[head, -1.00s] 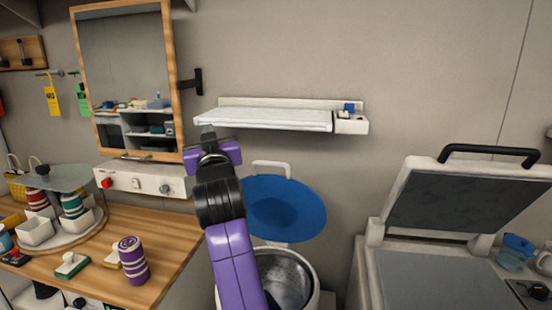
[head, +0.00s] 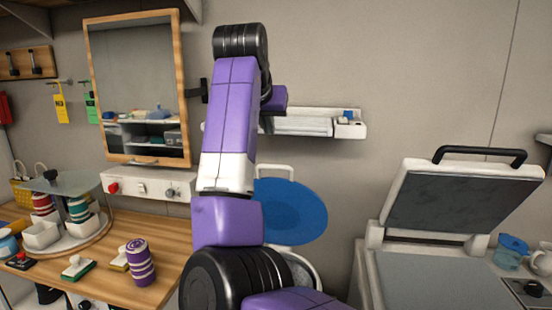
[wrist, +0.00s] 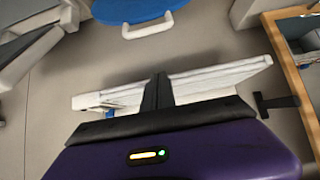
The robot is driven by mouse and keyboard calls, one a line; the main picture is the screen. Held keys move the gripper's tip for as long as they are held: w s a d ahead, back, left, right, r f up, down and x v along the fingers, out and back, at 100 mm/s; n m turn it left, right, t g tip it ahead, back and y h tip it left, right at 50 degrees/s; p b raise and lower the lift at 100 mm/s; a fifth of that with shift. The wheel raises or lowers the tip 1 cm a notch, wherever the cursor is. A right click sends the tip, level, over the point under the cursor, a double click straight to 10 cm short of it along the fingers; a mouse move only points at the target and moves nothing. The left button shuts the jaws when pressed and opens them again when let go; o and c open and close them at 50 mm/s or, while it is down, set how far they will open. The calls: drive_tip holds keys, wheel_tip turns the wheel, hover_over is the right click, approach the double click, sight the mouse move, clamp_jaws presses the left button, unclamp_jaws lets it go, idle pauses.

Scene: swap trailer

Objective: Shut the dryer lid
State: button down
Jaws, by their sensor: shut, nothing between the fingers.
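The dryer is a white tub (head: 305,268) with a metal drum. Its round blue lid (head: 300,212) stands open, tilted up near the wall, with a white loop handle (head: 275,170) at its top. My arm covers the lid's left part and most of the tub in the head view. The fingers are hidden in the head view.
A white wall shelf (head: 300,126) is above the lid. A press with a raised, black-handled top (head: 460,200) stands at right. At left are a wooden counter (head: 160,235) with cups and blocks, and a wood-framed mirror (head: 137,80). The wall at upper right is bare.

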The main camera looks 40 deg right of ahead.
drive_tip(key=p, duration=0.2)
hover_over(272, 178)
wheel_tip(272, 178, down, 9)
drive_tip(key=shift+r, duration=0.15)
drive_tip(key=shift+s+a+f, duration=0.25)
drive_tip(key=shift+s+a, duration=0.05)
drive_tip(key=shift+s, duration=0.05)
